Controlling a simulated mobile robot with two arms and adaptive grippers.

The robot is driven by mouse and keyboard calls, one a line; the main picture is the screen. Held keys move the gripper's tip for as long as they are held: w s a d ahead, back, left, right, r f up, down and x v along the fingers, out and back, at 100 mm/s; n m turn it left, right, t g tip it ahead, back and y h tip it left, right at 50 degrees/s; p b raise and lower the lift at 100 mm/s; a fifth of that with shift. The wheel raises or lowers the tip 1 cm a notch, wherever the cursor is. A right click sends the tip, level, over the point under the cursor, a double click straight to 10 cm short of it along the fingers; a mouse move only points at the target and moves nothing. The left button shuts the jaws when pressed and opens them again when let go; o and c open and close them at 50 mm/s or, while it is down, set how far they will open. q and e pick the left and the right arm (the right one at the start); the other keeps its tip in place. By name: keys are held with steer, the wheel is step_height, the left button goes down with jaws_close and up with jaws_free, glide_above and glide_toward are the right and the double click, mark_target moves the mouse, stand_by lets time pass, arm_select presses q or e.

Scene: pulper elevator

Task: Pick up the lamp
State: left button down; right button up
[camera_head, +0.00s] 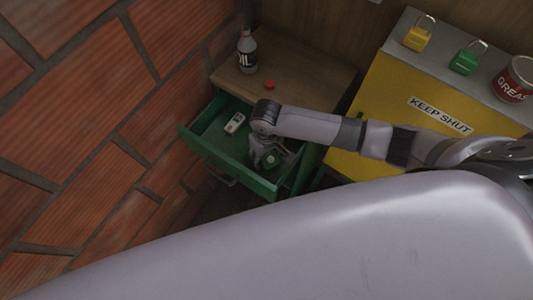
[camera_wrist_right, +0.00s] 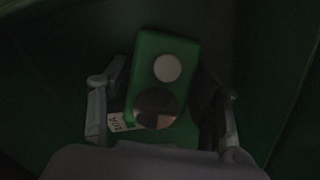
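A green box-shaped thing (camera_wrist_right: 166,65) with a white disc and a dark round lens lies below my right gripper in the right wrist view; it looks like the lamp. It lies inside the open green drawer (camera_head: 200,148); in the head view only a pale bit (camera_head: 271,160) shows beside the fingers. My right gripper (camera_head: 265,158) reaches down into the drawer. In the wrist view its fingers (camera_wrist_right: 163,112) are apart, one on each side of the green thing, with gaps visible. Contact cannot be told in the dim light. My left gripper is out of view.
A white device (camera_head: 235,122) lies in the drawer's left part. A label marked 10A (camera_wrist_right: 119,122) lies by the green thing. A dark bottle (camera_head: 247,52) and red cap (camera_head: 269,85) stand on the wooden top. A yellow cabinet (camera_head: 385,95) is right; a brick wall is left.

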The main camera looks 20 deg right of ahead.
steer(key=c, duration=1.1)
steer(key=shift+r, duration=0.15)
steer(key=shift+c, duration=0.2)
